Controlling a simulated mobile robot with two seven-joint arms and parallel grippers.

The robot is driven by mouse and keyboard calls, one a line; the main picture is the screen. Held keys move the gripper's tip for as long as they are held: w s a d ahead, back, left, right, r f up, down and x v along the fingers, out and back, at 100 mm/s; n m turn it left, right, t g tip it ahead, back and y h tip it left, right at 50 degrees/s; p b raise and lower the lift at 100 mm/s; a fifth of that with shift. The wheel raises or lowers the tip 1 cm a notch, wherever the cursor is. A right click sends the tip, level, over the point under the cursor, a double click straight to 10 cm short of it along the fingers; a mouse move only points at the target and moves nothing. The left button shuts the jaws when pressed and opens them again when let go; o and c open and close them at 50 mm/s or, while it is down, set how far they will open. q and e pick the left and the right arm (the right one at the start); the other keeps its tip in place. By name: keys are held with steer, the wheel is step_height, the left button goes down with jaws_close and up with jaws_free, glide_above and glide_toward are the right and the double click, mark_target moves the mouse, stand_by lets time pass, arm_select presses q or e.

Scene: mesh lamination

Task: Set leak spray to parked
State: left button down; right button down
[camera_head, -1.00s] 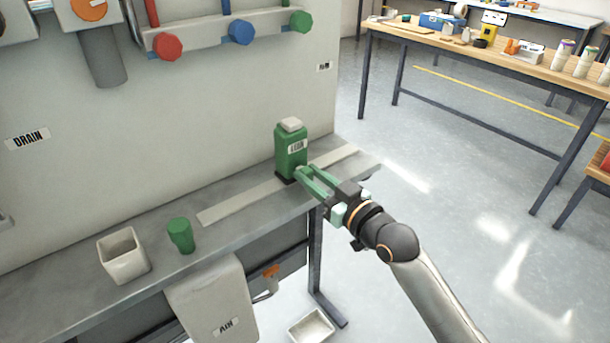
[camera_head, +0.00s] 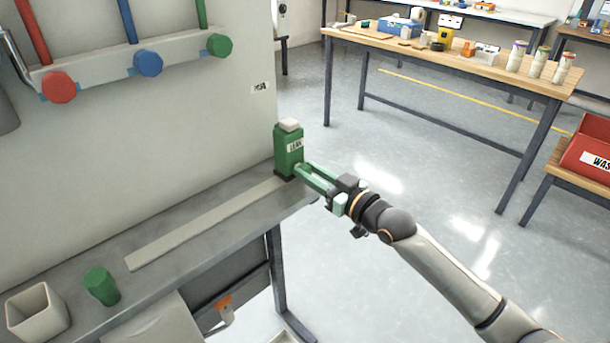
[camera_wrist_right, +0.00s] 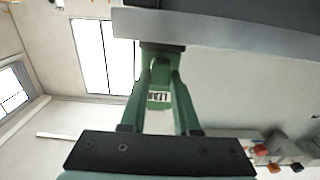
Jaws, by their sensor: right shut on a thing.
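The leak spray (camera_head: 289,152) is a green bottle with a pale cap, a dark base and a LEAK label. It is upright at the right end of the grey bench shelf (camera_head: 205,250); I cannot tell whether its base touches the shelf. My right gripper (camera_head: 303,171) comes from the right and is shut on the bottle's lower part. In the right wrist view the bottle (camera_wrist_right: 159,97) appears upside down between the green fingers, its label partly visible. My left gripper is not in view.
A pale strip (camera_head: 195,226) lies along the shelf. A green cup-like object (camera_head: 102,286) and a white square bin (camera_head: 38,315) stand at the left. Red, blue and green valve knobs (camera_head: 148,63) are on the panel. Open floor (camera_head: 400,210) lies to the right.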

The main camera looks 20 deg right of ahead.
steer(key=shift+w+d+r, duration=0.1)
steer(key=shift+d, duration=0.2)
steer(key=c, duration=0.6)
jaws_free()
steer(key=shift+c, duration=0.2)
steer(key=shift+s+d, duration=0.1)
steer(key=shift+s, duration=0.4)
steer(key=p+v, duration=0.1)
steer(key=v, duration=1)
steer(key=shift+s, duration=0.25)
steer(key=shift+d, duration=0.1)
